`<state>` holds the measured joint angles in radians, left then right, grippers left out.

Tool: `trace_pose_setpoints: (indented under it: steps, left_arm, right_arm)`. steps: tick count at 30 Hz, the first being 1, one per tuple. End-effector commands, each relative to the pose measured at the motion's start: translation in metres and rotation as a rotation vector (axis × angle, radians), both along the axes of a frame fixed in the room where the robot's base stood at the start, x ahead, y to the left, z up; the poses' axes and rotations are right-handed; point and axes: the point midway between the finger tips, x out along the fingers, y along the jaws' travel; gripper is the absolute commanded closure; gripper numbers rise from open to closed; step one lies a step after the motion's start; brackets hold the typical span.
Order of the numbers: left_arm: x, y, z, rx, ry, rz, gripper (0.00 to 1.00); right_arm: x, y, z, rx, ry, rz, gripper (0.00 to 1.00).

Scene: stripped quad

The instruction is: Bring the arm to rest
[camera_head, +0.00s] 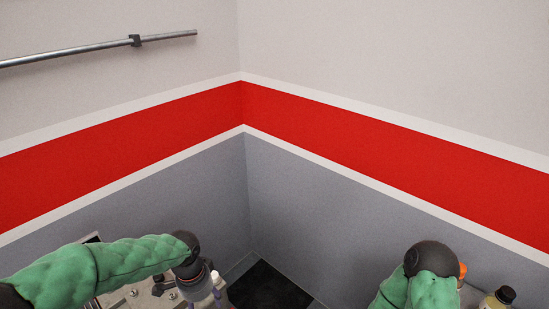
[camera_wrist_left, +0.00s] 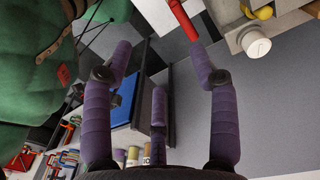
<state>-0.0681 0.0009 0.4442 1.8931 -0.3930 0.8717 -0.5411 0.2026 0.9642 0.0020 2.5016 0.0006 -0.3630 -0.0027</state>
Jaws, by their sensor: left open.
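My left arm in its green sleeve (camera_head: 110,268) reaches in from the left in the head view, bent down at its dark wrist. My left gripper (camera_head: 213,298) is partly cut off by the bottom edge there. In the left wrist view its purple fingers (camera_wrist_left: 160,58) are spread wide apart with nothing held between them. My right arm (camera_head: 428,285) shows at the lower right of the head view as a green sleeve with a black joint. My right gripper is out of sight.
A metal rail (camera_head: 95,50) is fixed to the left wall. A dark-capped bottle (camera_head: 500,299) stands at lower right, near an orange item (camera_head: 462,270). The left wrist view shows a red bar (camera_wrist_left: 182,18), a white knob (camera_wrist_left: 256,45) and a blue surface (camera_wrist_left: 124,98).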

Motion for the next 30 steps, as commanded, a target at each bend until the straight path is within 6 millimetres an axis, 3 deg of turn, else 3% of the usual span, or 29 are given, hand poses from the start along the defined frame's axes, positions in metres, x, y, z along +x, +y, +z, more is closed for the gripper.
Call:
trace_pose_setpoints:
  steps: [8,14,21,30]
  left_arm:
    - [-0.004,-0.020,-0.055,-0.073,0.025,0.099,0.41]
    - [-0.016,-0.042,-0.117,-0.150,0.059,0.239,0.41]
    - [-0.048,-0.071,-0.208,-0.245,0.115,0.517,0.41]
    - [-0.103,-0.088,-0.294,-0.281,0.168,0.887,0.41]
  right_arm:
    - [-0.001,0.000,-0.007,0.001,0.003,0.001,0.40]
    - [-0.001,0.000,-0.014,0.000,0.002,0.001,0.40]
    - [-0.001,0.000,-0.026,0.000,0.002,0.001,0.40]
    - [-0.001,0.000,-0.040,0.000,0.002,0.001,0.40]
